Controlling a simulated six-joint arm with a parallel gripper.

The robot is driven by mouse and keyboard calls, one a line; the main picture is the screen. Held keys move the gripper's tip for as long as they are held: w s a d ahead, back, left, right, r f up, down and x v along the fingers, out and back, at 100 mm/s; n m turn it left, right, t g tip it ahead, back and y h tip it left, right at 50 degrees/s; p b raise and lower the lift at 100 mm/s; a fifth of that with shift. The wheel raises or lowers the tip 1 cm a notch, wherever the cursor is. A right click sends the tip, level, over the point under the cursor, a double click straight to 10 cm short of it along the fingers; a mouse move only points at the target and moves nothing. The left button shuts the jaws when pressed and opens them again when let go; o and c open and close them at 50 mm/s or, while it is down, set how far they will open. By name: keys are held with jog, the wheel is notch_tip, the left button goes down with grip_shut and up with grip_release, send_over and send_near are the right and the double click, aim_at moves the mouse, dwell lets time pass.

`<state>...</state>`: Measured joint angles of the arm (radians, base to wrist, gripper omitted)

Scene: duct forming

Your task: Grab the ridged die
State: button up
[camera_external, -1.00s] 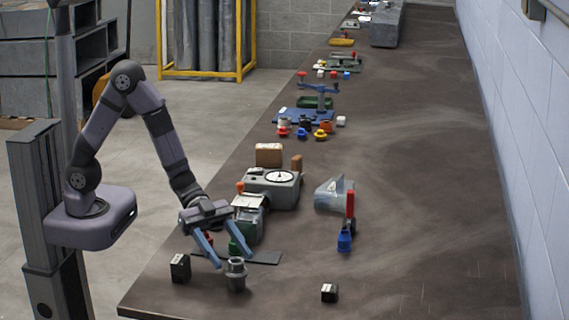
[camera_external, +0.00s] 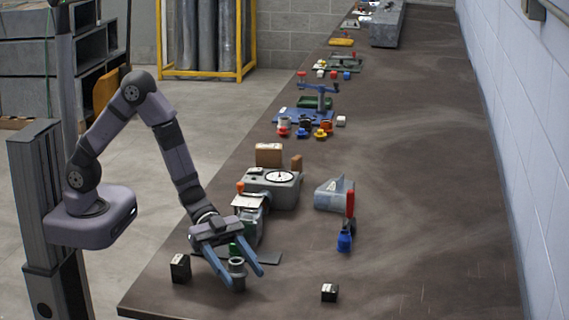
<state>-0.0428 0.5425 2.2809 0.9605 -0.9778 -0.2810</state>
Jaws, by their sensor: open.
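A grey cylindrical piece with a collar (camera_external: 238,274), which looks like the ridged die, stands upright on the bench near its front edge. Ridges on it are too small to make out. My gripper (camera_external: 246,279) is open, with one blue finger on each side of the piece. The left finger's tip overlaps the piece's lower left side in this view. Whether either finger touches it cannot be told.
A small black block (camera_external: 180,268) stands to the left and another black block (camera_external: 329,292) to the right. Behind my gripper is a grey machine (camera_external: 272,188) with a dial. The bench's right side is clear.

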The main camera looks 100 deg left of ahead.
jog(key=shift+x, duration=1)
grip_shut()
jog(key=shift+r, duration=0.15)
notch_tip(320, 180, up, 10)
jog(key=p, duration=0.1)
